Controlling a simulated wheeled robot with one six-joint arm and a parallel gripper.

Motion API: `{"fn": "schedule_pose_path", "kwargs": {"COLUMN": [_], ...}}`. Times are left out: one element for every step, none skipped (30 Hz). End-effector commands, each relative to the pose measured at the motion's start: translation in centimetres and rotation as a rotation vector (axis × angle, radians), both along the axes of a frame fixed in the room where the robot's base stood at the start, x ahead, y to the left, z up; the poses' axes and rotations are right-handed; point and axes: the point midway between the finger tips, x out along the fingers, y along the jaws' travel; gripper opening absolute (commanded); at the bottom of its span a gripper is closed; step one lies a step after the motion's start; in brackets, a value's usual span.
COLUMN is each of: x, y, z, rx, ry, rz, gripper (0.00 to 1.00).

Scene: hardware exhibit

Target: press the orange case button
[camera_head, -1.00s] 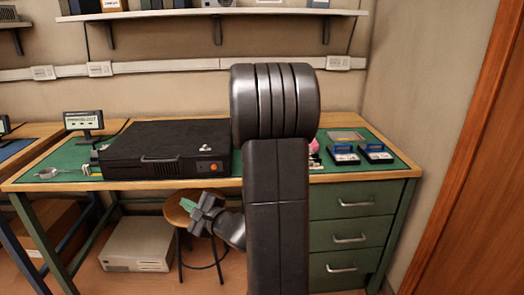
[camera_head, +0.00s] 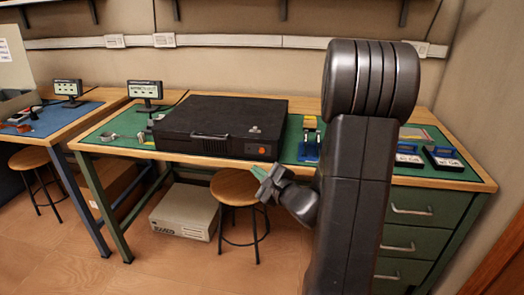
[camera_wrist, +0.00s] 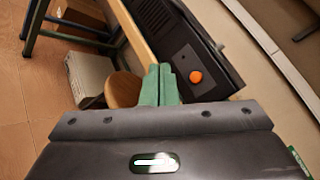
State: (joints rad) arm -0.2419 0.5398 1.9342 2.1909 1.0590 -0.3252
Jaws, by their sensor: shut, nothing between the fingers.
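The orange case button (camera_head: 262,151) is on the right side of the front face of a flat black computer case (camera_head: 222,118). The case lies on the green mat of the workbench, near its front edge. In the wrist view the button (camera_wrist: 195,77) shows as a round orange disc just right of my fingertips, with the case (camera_wrist: 178,37) running to the upper left. My gripper (camera_head: 263,172) is shut and empty, its green fingers in front of the case and slightly below the button in the head view. In the wrist view the fingers (camera_wrist: 160,72) are together and appear apart from the button.
A round wooden stool (camera_head: 236,187) stands below my gripper, beside a beige computer case (camera_head: 184,212) on the floor. A small monitor (camera_head: 145,89) stands left of the black case. Blue trays (camera_head: 443,158) lie on the bench's right side. A wall is behind.

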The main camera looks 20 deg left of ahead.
Motion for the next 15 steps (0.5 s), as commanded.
{"fn": "schedule_pose_path", "kwargs": {"x": [0.7, 1.1, 1.7, 2.1, 2.5, 3.1, 3.5, 3.9, 4.5, 4.8, 5.2, 5.6, 5.8, 6.1, 6.4], "y": [0.2, 0.3, 0.4, 0.5, 0.6, 0.7, 0.8, 0.9, 1.1, 1.2, 1.2, 1.3, 1.4, 1.5, 1.5], "z": [0.3, 0.2, 0.2, 0.3, 0.3, 0.3, 0.3, 0.3, 0.3, 0.2, 0.0, -0.1, -0.1, -0.1, 0.0], "rx": [0.0, 0.0, -0.001, 0.0, -0.001, 0.001, 0.001, 0.0, 0.001, 0.001, 0.001, 0.0, 0.0, -0.001, -0.001], "ry": [0.0, 0.001, 0.002, 0.0, 0.002, 0.001, 0.001, 0.002, 0.001, 0.001, 0.0, -0.001, -0.001, -0.001, -0.001], "rz": [0.0, -0.001, 0.0, 0.0, 0.0, 0.0, 0.0, 0.0, 0.0, 0.0, 0.001, 0.001, 0.001, 0.0, 0.0], "gripper": [0.0, 0.0, 0.0, 0.0, 0.0, 0.0, 0.0, 0.0, 0.0, 0.0, 0.0, 0.0, 0.0, 0.0, 0.0]}}
